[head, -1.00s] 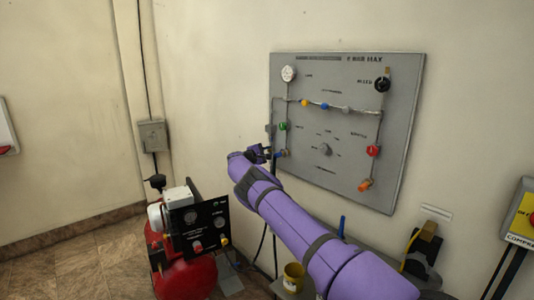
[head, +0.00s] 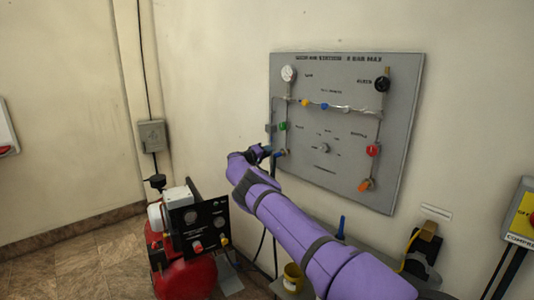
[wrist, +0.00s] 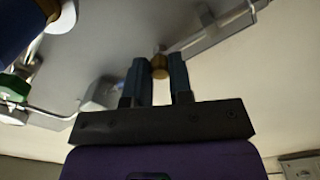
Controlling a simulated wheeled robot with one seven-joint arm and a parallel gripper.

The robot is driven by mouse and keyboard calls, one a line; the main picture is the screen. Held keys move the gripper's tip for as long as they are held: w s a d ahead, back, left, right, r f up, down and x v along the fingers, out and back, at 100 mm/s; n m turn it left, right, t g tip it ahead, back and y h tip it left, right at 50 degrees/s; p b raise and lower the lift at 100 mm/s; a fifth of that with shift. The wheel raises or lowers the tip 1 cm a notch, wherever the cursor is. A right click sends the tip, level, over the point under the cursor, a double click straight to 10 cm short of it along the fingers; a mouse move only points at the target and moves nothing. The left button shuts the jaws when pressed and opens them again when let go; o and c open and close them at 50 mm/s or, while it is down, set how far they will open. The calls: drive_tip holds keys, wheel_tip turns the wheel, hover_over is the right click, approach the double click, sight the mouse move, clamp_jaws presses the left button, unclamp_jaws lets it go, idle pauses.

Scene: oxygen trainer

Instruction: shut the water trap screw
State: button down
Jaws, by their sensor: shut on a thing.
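The water trap screw (wrist: 160,66) is a small brass knob in the wrist view, between my two fingertips at the end of a grey fitting. My gripper (wrist: 159,74) is shut on it, with one dark blue finger on each side. In the head view my gripper (head: 264,153) is at the lower left edge of the grey panel (head: 330,190), beside a small blue part (head: 278,154). The screw cannot be made out in the head view.
The panel carries green (head: 283,126), red (head: 373,151) and orange (head: 366,185) knobs and a round gauge (head: 289,73). A red compressor (head: 190,275) stands below left. A yellow cup (head: 293,277) is on the bench under my arm.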

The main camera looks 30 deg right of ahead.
drive_tip(key=shift+f+m, duration=0.2)
drive_tip(key=shift+m, duration=1.3)
drive_tip(key=c, duration=1)
unclamp_jaws()
drive_tip(key=shift+r, duration=0.1)
drive_tip(key=shift+a, duration=0.1)
drive_tip(key=v, duration=1)
drive_tip(key=shift+s+a, duration=0.1)
drive_tip(key=shift+a, duration=0.2)
